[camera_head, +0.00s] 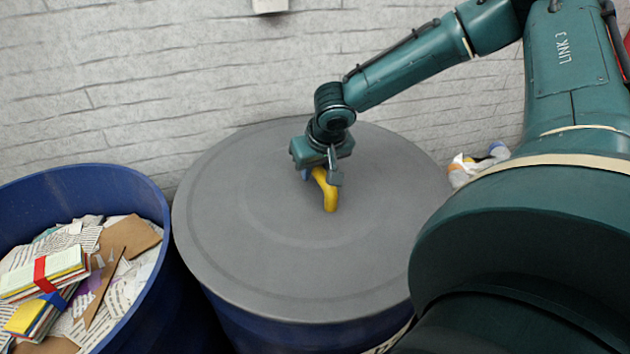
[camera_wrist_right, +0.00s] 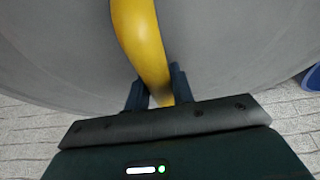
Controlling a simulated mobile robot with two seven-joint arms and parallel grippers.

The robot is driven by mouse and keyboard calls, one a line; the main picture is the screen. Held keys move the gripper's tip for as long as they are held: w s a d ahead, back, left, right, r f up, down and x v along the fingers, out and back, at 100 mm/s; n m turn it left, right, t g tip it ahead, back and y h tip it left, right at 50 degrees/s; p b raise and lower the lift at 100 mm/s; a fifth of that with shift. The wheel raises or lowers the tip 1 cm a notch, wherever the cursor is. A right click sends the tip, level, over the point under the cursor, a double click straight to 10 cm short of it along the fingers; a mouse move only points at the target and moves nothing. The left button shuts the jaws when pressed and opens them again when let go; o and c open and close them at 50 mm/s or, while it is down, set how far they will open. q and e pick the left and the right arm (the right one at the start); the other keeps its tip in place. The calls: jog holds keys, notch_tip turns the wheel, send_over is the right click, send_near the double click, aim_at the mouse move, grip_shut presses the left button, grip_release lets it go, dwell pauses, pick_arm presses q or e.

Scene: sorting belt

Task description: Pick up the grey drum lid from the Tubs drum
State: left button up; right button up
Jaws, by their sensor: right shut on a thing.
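The grey drum lid (camera_head: 270,240) is a wide round disc lying on a blue drum (camera_head: 290,334) in the middle of the head view. It looks flat on the drum. A yellow handle (camera_head: 330,196) stands on the lid near its centre. My right gripper (camera_head: 322,178) is shut on this yellow handle. The right wrist view shows the yellow handle (camera_wrist_right: 142,40) between the two dark fingers (camera_wrist_right: 157,88), with the grey lid (camera_wrist_right: 60,50) behind it. The far end of the handle is hidden by the gripper. My left gripper is not in view.
An open blue drum (camera_head: 150,200) full of paper and cardboard (camera_head: 110,265) stands close on the left. White and coloured items (camera_head: 470,165) show behind my right arm. A pale brick wall (camera_head: 150,70) rises behind the drums.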

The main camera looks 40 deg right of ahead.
grip_shut()
dwell(0.7)
jog(key=shift+w+r, duration=0.1)
